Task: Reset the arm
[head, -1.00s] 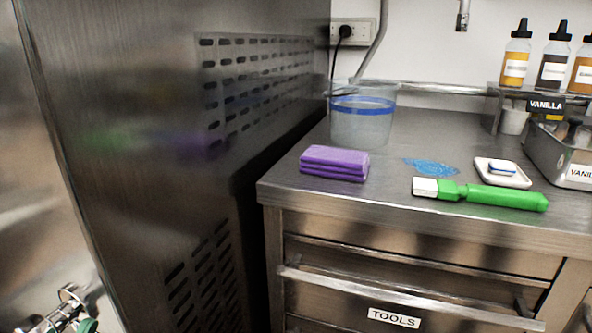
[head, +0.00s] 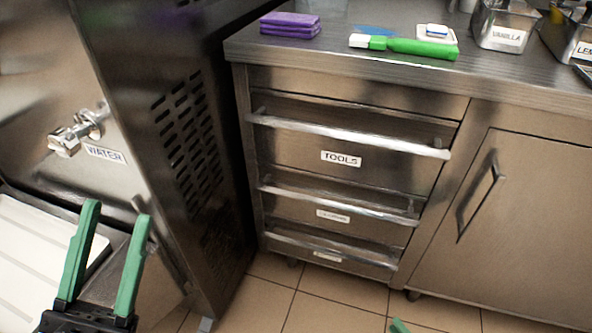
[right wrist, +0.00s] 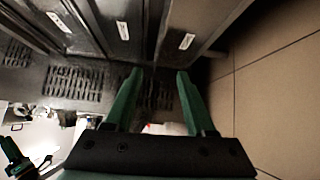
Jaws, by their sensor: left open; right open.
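My left gripper (head: 117,211) is at the lower left of the head view. Its two green fingers stand apart with nothing between them, in front of the machine's lower front. My right gripper (right wrist: 158,75) is open and empty in the right wrist view, with its green fingers spread. Only a small green tip of it (head: 398,325) shows at the bottom edge of the head view, over the floor. The drawer fronts show beyond it at the top of the right wrist view. The arms themselves are mostly hidden.
A drawer unit labelled TOOLS (head: 350,140) and a cupboard door (head: 515,205) stand at right, both shut. The counter holds purple cloths (head: 290,25) and a green brush (head: 420,47). A WATER tap (head: 80,132) juts out at left. The tiled floor (head: 340,305) looks clear.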

